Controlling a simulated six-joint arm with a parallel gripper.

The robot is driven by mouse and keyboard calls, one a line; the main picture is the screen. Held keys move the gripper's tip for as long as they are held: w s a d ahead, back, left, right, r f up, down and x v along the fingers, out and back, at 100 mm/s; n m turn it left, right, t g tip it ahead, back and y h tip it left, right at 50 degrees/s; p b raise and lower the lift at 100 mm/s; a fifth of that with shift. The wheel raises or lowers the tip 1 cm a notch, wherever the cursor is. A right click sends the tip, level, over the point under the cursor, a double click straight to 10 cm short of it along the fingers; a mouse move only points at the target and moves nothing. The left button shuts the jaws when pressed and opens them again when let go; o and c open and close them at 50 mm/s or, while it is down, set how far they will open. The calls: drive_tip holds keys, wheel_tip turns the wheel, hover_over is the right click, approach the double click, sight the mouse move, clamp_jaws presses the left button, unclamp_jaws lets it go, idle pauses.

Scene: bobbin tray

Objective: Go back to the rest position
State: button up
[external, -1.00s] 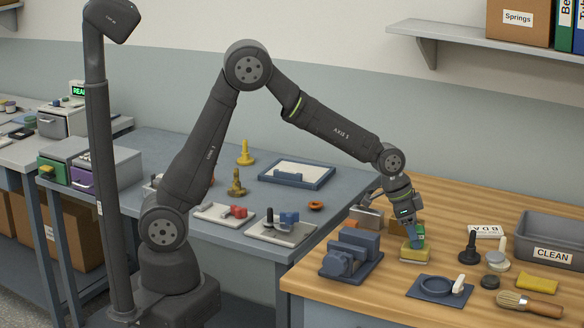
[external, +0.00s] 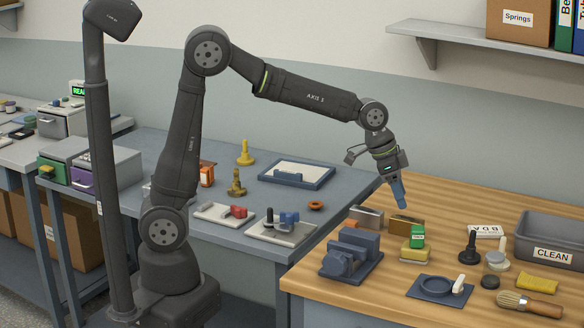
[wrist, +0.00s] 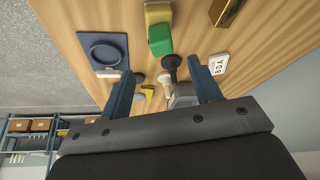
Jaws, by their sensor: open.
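My gripper (external: 398,193) hangs in the air above the wooden bench, pointing down, with nothing in it. In the wrist view its two blue fingers (wrist: 161,70) stand wide apart. A small green block (external: 417,236) rests on a yellow block (external: 414,254) below my gripper, clear of the fingers. The green block (wrist: 160,40) and the yellow block (wrist: 157,12) also show in the wrist view, beyond the fingertips.
A blue vise-like fixture (external: 350,253) stands left of the blocks. A dark blue plate with a ring (external: 425,288), a black knobbed piece (external: 468,247), a brush (external: 530,304) and a grey CLEAN bin (external: 553,254) lie to the right. The air around my gripper is clear.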

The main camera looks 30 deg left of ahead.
sight(418, 228)
drive_tip(key=shift+f, duration=0.15)
drive_tip(key=x, duration=1.2)
drive_tip(key=shift+f, duration=0.2)
wheel_tip(418, 228, up, 3)
drive_tip(key=shift+r, duration=0.8)
